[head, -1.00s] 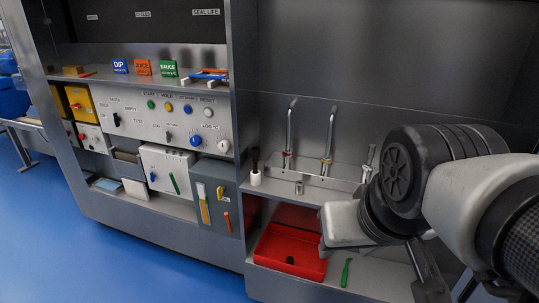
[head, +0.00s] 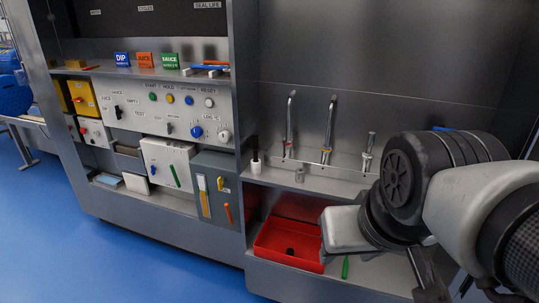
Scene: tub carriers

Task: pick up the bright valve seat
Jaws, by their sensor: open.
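A small bright metal cylinder (head: 300,175), which looks like the bright valve seat, stands on the grey shelf ledge (head: 270,178) below the bent metal pipes. A small dark round piece (head: 290,251) lies in the red tray (head: 266,243) on the lower shelf. My arm fills the right side of the head view, to the right of the cylinder and well apart from it. I cannot make out my gripper's fingertips. The arm hides the right part of the ledge and of the lower shelf.
Two bent pipes (head: 290,120) and a short upright metal rod (head: 369,150) rise behind the cylinder. A green tool (head: 345,267) lies right of the tray. A control panel (head: 139,120) fills the left. Blue floor is open in front.

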